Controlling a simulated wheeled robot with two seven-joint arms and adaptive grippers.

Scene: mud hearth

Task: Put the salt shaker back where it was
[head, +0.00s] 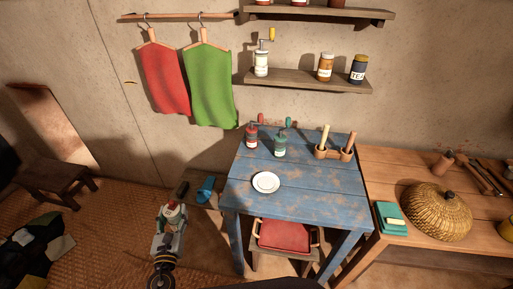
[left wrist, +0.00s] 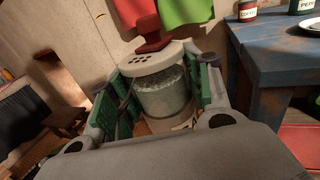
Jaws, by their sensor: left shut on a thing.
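My left gripper (head: 171,217) is low at the left of the blue table. It is shut on a shaker (head: 173,211) held off the floor. My right gripper is not in view.
The wall shelf (head: 300,81) carries a white mill (head: 261,64) and two jars. A low stand with a blue object (head: 206,188) is beside the gripper.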

